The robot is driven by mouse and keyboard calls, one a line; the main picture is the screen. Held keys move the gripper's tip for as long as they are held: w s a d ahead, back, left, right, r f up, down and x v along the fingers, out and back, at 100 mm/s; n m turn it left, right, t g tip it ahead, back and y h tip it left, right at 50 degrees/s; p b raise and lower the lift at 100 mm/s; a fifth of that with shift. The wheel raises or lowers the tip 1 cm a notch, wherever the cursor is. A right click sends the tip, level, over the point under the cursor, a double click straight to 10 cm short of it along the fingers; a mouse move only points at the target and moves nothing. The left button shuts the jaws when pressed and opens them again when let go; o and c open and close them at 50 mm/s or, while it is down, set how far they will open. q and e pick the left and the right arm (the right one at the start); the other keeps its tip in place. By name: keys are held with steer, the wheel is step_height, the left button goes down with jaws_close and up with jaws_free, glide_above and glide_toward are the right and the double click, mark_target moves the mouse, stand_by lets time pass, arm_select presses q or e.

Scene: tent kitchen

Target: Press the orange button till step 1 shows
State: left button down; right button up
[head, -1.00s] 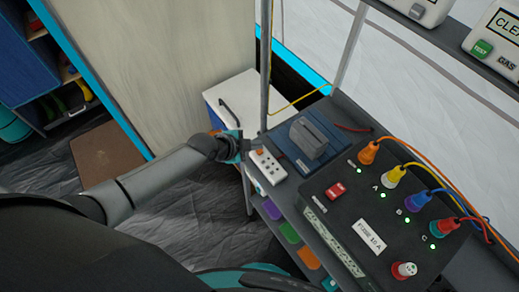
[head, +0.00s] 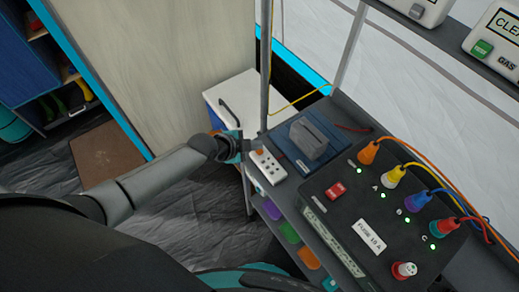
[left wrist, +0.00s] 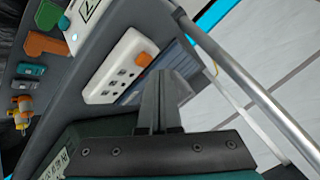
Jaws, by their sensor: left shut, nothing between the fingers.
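The orange button (head: 259,152) sits at the far end of a small white panel (head: 268,168) with several dark square marks. In the left wrist view the button (left wrist: 144,59) stands out from the end of the white panel (left wrist: 115,75). My left gripper (head: 243,147) is just left of the button, with its fingers shut and empty. In the left wrist view the shut fingertips (left wrist: 165,75) are close beside the button; I cannot tell whether they touch it. No step number is readable on the panel. My right gripper is not in view.
A blue unit with a grey handle (head: 313,141) stands right of the panel. A black fuse box (head: 340,222) with coloured plugs is nearer. A metal post (head: 265,70) rises just behind the gripper. A white cabinet (head: 239,98) stands behind.

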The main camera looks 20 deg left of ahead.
arm_select(q)
steer(key=shift+f, duration=0.1)
steer(key=shift+f+b, duration=0.35)
steer(key=shift+b, duration=0.1)
steer(key=shift+f+b, duration=0.5)
stand_by(0.6)
steer(key=shift+r, duration=0.1)
steer(key=shift+r+p, duration=0.8)
steer(key=shift+p, duration=0.05)
step_height(320, 180, up, 5)
steer(key=p, duration=0.4)
steer(key=shift+p, duration=0.35)
steer(key=shift+d, duration=0.1)
stand_by(0.5)
